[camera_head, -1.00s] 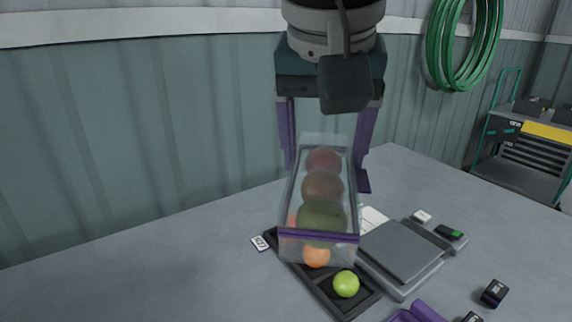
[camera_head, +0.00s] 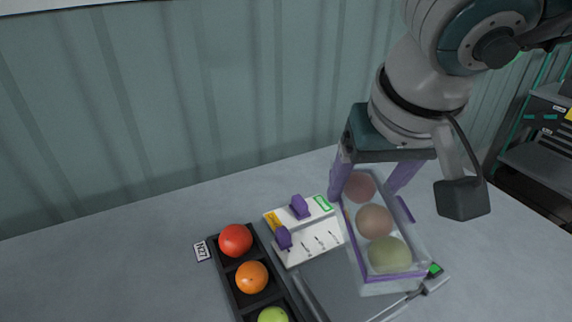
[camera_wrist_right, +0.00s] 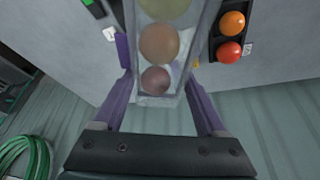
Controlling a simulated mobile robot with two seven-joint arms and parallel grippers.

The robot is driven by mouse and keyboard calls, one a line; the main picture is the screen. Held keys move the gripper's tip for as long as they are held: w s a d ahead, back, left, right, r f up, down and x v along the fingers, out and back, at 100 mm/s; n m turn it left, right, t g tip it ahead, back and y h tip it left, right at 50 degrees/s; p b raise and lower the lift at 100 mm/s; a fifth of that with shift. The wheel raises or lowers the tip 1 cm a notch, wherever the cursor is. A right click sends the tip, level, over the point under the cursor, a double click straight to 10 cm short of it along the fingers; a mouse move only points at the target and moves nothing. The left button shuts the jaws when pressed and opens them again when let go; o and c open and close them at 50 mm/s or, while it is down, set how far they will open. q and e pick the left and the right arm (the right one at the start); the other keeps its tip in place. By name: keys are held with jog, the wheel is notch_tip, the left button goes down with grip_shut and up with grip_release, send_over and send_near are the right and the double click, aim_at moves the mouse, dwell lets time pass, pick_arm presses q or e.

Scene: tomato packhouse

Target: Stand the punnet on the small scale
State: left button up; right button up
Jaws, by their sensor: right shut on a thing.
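My right gripper (camera_head: 372,190) is shut on the punnet (camera_head: 392,284), with a purple finger on either side of it. The punnet is clear with a purple rim and holds several round reddish to pale-green fruits. It is tilted in the head view and hangs over the small scale; I cannot tell whether it touches. The scale's grey plate (camera_head: 335,282) is partly hidden by the punnet, and a green display (camera_head: 435,270) shows at its right. In the wrist view the punnet (camera_wrist_right: 158,101) lies between the fingers (camera_wrist_right: 158,75). My left gripper is out of view.
A black tray (camera_head: 221,256) left of the scale holds a red tomato (camera_head: 235,240), an orange one (camera_head: 252,277) and a green one (camera_head: 272,315). A white board (camera_head: 312,243) with purple parts lies behind the scale. The table's left side is clear.

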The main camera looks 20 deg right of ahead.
notch_tip(320, 180, down, 7)
jog(key=shift+f+b, duration=0.1)
jog(key=shift+b, duration=0.2)
notch_tip(320, 180, down, 4)
jog(key=shift+f+b, duration=0.1)
jog(key=shift+b, duration=0.25)
jog(key=shift+d, duration=0.1)
jog(key=o, duration=1.3)
jog(key=shift+c, duration=0.2)
